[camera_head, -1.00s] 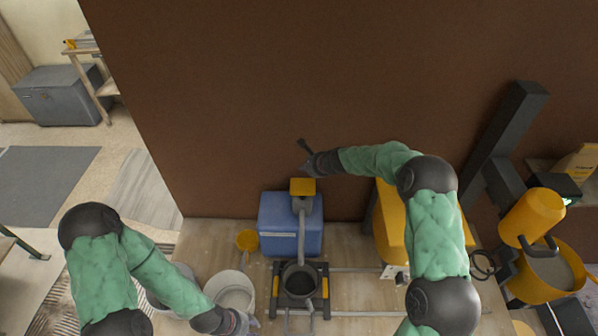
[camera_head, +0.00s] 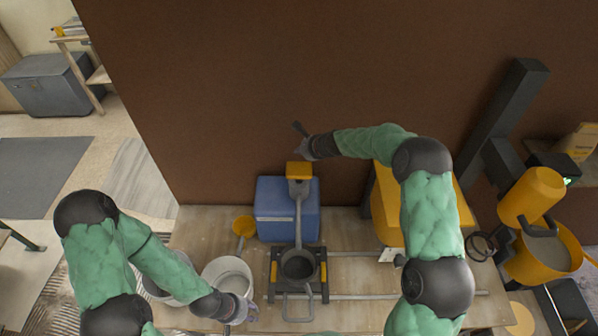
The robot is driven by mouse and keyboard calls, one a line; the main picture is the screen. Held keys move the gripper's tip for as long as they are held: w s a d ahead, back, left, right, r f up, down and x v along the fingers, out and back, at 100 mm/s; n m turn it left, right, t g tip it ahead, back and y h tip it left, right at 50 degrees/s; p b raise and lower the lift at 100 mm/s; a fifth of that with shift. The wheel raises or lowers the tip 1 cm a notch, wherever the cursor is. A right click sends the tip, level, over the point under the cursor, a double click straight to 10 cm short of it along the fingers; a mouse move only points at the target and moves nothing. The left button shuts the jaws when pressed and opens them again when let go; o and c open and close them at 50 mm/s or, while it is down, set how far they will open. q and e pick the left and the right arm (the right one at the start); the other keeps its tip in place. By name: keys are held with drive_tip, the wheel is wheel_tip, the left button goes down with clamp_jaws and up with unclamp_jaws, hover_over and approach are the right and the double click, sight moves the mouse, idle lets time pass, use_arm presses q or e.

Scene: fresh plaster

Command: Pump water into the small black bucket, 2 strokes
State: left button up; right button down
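The small black bucket (camera_head: 298,265) stands on a dark frame with yellow side pieces on the workbench, under the spout of the pump. The pump has a blue tank (camera_head: 267,212), a yellow head (camera_head: 299,171) and a grey spout (camera_head: 298,222). Its dark handle (camera_head: 298,129) rises above the head. My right gripper (camera_head: 305,146) is at the handle; its fingers are too small and dark to tell whether they are closed on it. My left gripper (camera_head: 246,313) is low at the front, beside a white bucket (camera_head: 229,268); its fingers are unclear. The water level inside the black bucket cannot be seen.
A yellow scoop (camera_head: 244,226) lies left of the tank. A yellow machine (camera_head: 385,218) stands to the right, with rails (camera_head: 360,297) on the bench. A mixer with a yellow tub (camera_head: 545,262) is at far right. A brown wall (camera_head: 240,100) rises behind.

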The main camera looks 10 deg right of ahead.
drive_tip(key=b, duration=0.5)
approach(294, 165)
drive_tip(key=x, duration=0.5)
drive_tip(key=shift+w+r, duration=0.15)
drive_tip(key=shift+r, duration=0.05)
drive_tip(key=shift+f, duration=0.1)
idle(0.5)
drive_tip(key=shift+f+b, duration=0.25)
drive_tip(key=shift+b, duration=0.2)
